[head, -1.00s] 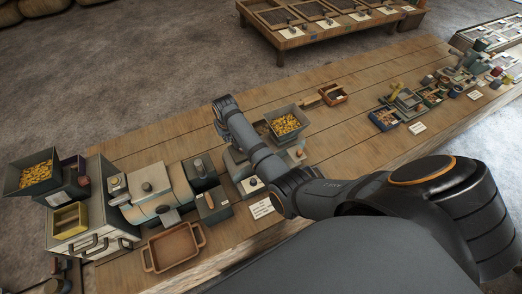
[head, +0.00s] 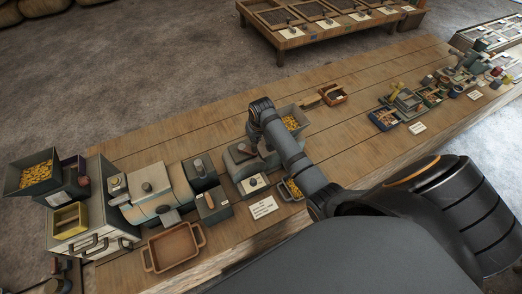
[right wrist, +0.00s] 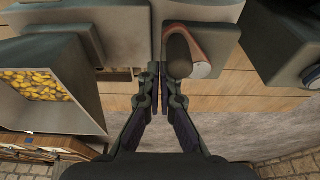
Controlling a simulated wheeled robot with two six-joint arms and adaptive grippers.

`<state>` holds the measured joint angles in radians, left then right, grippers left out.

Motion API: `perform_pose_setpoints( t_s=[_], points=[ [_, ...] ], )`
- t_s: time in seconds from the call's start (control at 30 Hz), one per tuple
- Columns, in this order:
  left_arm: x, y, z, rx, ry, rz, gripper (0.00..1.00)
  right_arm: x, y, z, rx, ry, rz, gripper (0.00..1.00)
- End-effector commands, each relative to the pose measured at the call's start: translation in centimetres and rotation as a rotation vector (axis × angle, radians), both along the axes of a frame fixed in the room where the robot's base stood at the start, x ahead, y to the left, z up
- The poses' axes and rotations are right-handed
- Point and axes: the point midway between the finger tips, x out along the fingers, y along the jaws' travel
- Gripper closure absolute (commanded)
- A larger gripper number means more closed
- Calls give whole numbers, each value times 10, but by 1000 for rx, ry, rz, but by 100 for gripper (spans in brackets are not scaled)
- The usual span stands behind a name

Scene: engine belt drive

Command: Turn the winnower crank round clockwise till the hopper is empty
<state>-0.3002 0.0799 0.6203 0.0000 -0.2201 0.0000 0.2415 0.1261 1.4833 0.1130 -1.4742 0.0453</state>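The winnower (head: 241,152) is a grey machine on the bench, partly behind my right arm in the head view. Its grey hopper (head: 300,117) holds yellow grain, and the hopper also shows at the left of the right wrist view (right wrist: 85,75). In that view a brown crank with a dark rounded knob (right wrist: 180,52) shows just right of the fingertips. My right gripper (right wrist: 161,76) has its fingers close together with nothing seen between them; whether they touch the crank is unclear. In the head view my arm hides most of the gripper. My left gripper is out of view.
A small tray with yellow grain (head: 291,189) sits at the bench's near side. Left are a brown two-handled tray (head: 173,247), a larger machine (head: 147,186) and another grain hopper (head: 34,172). Small trays (head: 384,119) lie right.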

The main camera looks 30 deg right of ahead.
Motion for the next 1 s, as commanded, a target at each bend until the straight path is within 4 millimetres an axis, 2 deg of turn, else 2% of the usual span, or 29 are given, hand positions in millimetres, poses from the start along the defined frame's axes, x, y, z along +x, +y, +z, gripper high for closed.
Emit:
perform_pose_setpoints(
  t_s=[0.2, 0.47, 0.73, 1.0],
  points=[
    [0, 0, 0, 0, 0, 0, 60, -25, 23, -1, 3, 2, 1, 100],
    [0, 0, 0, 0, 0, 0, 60, -32, 61, -1, 5, 2, 0, 100],
    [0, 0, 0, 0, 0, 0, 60, -11, 95, 0, 2, 2, 0, 100],
    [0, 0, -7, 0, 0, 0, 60, 28, 105, -2, -1, 0, 1, 100]
  ],
)
